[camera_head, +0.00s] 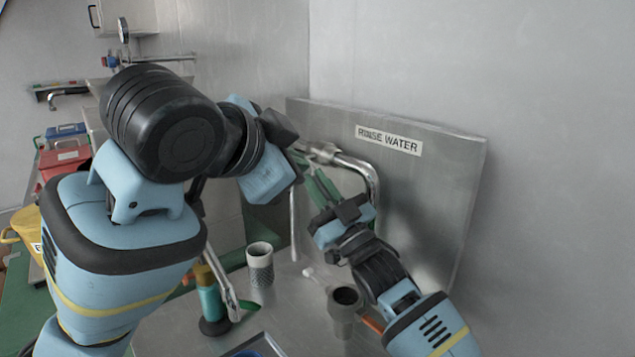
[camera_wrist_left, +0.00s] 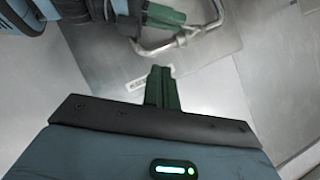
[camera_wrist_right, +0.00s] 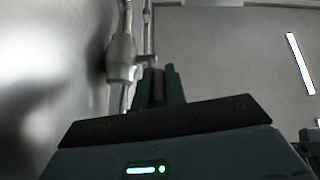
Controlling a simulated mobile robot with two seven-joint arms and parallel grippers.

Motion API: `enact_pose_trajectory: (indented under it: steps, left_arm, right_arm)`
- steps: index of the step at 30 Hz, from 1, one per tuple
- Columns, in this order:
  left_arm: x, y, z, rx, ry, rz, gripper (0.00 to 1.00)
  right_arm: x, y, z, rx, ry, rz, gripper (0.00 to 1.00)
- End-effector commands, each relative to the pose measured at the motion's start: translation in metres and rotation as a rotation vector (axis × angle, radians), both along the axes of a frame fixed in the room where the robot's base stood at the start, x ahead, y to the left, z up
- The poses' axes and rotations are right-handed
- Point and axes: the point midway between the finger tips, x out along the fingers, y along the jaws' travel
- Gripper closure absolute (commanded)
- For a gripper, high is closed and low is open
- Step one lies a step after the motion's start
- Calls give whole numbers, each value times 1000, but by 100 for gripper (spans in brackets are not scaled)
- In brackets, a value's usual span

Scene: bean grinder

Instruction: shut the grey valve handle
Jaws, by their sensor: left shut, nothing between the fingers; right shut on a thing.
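The curved metal rinse-water pipe (camera_head: 362,170) stands in front of the steel panel, with its valve body (camera_wrist_right: 120,58) at the left in the right wrist view. My right gripper (camera_head: 318,183) reaches up beside the pipe. In the right wrist view its green fingers (camera_wrist_right: 160,86) are closed around a small grey piece by the valve, apparently the grey valve handle (camera_wrist_right: 146,61), mostly hidden by the fingers. My left gripper (camera_wrist_left: 162,88) is shut and empty, pointing toward the pipe. In the head view its fingers are largely hidden behind its own wrist.
The panel labelled RINSE WATER (camera_head: 430,185) stands behind the pipe. On the steel counter (camera_head: 290,315) stand a patterned cup (camera_head: 260,267), a grey cup (camera_head: 344,305) near my right arm, and a teal-bodied tool (camera_head: 210,298). Red (camera_head: 64,160) and blue (camera_head: 66,131) boxes are far left.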

Motion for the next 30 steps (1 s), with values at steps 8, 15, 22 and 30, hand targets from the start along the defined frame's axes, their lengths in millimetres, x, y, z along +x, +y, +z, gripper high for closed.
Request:
enact_pose_trajectory:
  steps: [8,15,22,30]
  left_arm:
    - [12,-6,-7,-1,2,3,100]
    - [43,-27,-26,0,3,4,100]
    - [74,-46,-44,0,1,4,100]
    - [94,-41,-71,-2,1,5,100]
  right_arm:
    - [0,0,1,0,-2,0,100]
    - [0,0,1,0,-2,0,100]
    - [0,0,1,0,-2,0,100]
    - [0,0,1,0,-2,0,100]
